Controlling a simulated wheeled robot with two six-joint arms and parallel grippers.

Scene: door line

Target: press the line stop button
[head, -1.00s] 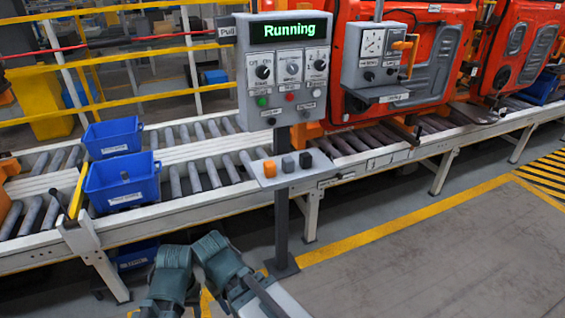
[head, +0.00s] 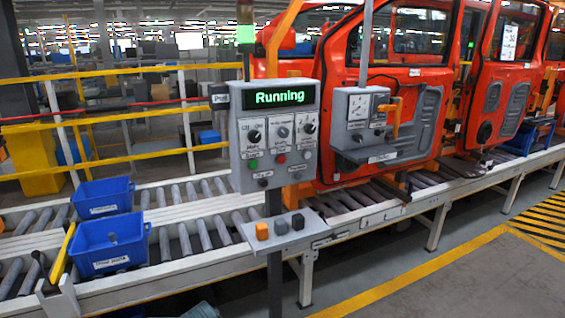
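The grey control panel (head: 275,135) stands on a dark post in front of the conveyor. Its display (head: 280,96) reads "Running" in green. Nothing touches the panel.
Blue bins (head: 107,243) sit on the roller conveyor. A second box (head: 366,125) with a gauge and an orange handle is to the right, before orange car doors (head: 425,50). Right floor is clear.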

